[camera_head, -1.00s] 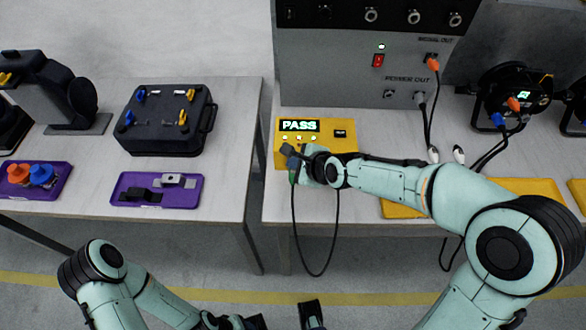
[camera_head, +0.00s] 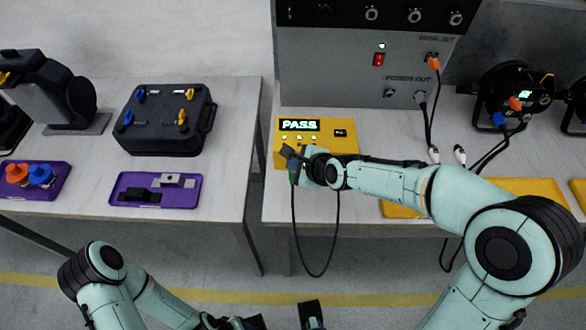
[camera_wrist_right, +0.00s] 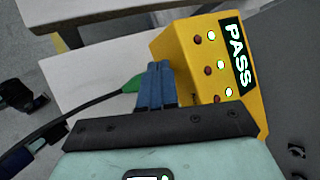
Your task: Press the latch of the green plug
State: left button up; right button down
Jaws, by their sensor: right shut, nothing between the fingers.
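The green plug (camera_wrist_right: 133,84) shows in the right wrist view, with its black cable running off to the left. In the head view only a bit of it (camera_head: 293,178) shows below my right gripper. My right gripper (camera_head: 291,155) is at the left front of the yellow tester (camera_head: 345,143). In the right wrist view its blue fingers (camera_wrist_right: 156,68) are shut, with nothing between them, and lie right beside the plug. The fingers hide part of the plug; I cannot make out its latch or whether they touch it. My left gripper is partly visible at the bottom edge of the head view.
The tester's display (camera_head: 299,125) reads PASS, with lit lamps below. A large grey power unit (camera_head: 330,75) stands behind it. A cable loop (camera_head: 322,272) hangs off the table front. A gap separates the left table, with its purple trays (camera_head: 122,182) and black case (camera_head: 165,110).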

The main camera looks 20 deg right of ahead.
pick_arm(q)
jog(key=shift+s+f+b, duration=0.1)
jog(key=shift+f+b, duration=0.2)
jog(key=shift+f, duration=0.05)
pick_arm(e)
jog(key=shift+f, duration=0.4)
pick_arm(q)
jog(key=shift+r, duration=0.15)
pick_arm(e)
jog(key=shift+r, duration=0.1)
pick_arm(q)
jog(key=shift+w+r+p, duration=0.25)
jog(key=shift+r+p, duration=0.5)
jog(key=shift+p, duration=0.1)
pick_arm(e)
jog(key=shift+r, duration=0.7)
